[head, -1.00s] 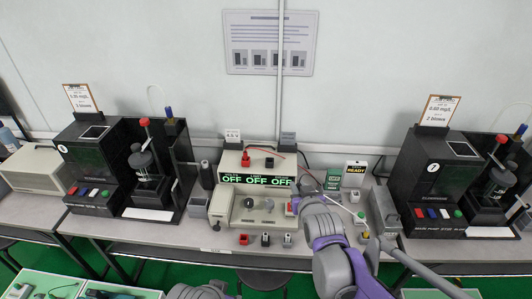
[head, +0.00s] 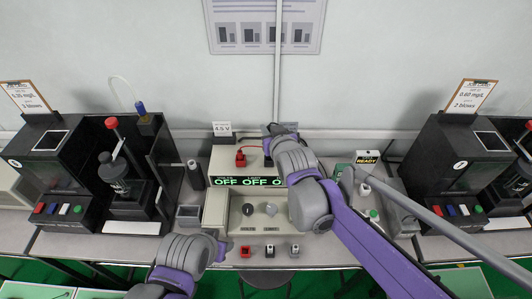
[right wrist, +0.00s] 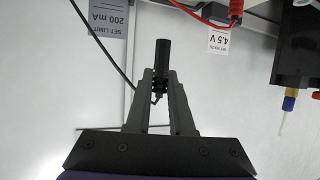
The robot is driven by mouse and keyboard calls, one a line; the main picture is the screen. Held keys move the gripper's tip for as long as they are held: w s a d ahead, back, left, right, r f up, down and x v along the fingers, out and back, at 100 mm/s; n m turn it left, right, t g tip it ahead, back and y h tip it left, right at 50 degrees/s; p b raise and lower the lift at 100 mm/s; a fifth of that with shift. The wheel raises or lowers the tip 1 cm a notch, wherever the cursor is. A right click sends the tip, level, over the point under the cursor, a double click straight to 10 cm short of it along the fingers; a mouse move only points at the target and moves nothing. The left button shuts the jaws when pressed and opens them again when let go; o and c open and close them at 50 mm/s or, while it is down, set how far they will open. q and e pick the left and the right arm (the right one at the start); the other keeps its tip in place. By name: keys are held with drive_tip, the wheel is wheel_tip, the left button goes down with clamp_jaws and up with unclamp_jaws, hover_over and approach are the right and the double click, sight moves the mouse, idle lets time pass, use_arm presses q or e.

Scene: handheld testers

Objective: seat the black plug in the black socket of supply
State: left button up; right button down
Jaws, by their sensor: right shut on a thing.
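The supply (head: 214,203) is a beige bench unit at the middle of the table, with a green lit display reading OFF. A red plug (head: 240,157) with a red lead stands on its top left. My right gripper (head: 276,128) is above and behind the supply's top in the head view; the wrist hides its fingers there. In the right wrist view it is shut on the black plug (right wrist: 161,62), a dark cylinder between the fingertips, with a thin black lead. The black socket is mostly hidden behind my right arm; I cannot see the plug in it.
A dark tester (head: 63,160) stands at the left and another (head: 449,160) at the right. A 4.5 V card (head: 223,128) stands behind the supply. A READY sign (head: 367,157) is to its right. Several small switches, one red (head: 245,251), sit along the front.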

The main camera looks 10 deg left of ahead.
wheel_tip(320, 180, down, 5)
drive_tip(key=shift+s+d+f, duration=0.1)
drive_tip(key=shift+s+f, duration=0.05)
drive_tip(key=shift+f, duration=0.05)
drive_tip(key=shift+f+b, duration=0.4)
drive_tip(key=shift+f, duration=1.75)
drive_tip(key=shift+f, duration=0.2)
drive_tip(key=c, duration=0.8)
unclamp_jaws()
drive_tip(key=shift+r, duration=0.15)
